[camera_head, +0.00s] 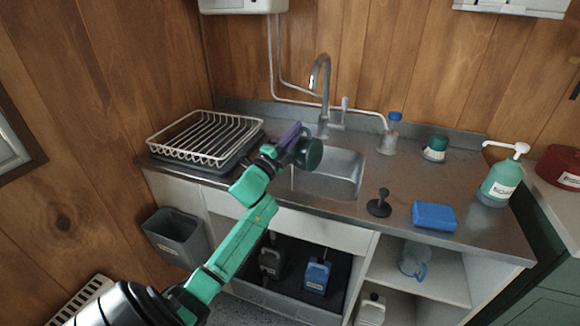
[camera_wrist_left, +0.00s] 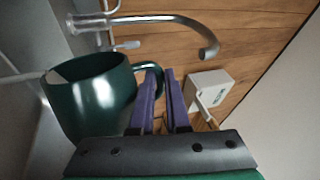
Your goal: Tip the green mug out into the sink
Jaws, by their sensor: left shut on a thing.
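The green mug (camera_head: 314,152) is held in the air over the left part of the sink (camera_head: 335,182). It is tipped onto its side, with a round dark end facing right in the head view. My left gripper (camera_head: 289,137) has purple fingers shut on the mug's handle. In the left wrist view the mug (camera_wrist_left: 95,100) fills the left side, its handle at the fingers (camera_wrist_left: 162,95). The mug's contents cannot be made out. My right gripper is not in view.
The tap (camera_head: 322,85) rises behind the mug. A wire dish rack (camera_head: 205,140) stands left of the sink. A black plunger-like tool (camera_head: 380,204), a blue sponge (camera_head: 434,216) and a soap bottle (camera_head: 500,182) stand on the right. A grey bin (camera_head: 175,237) hangs below left.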

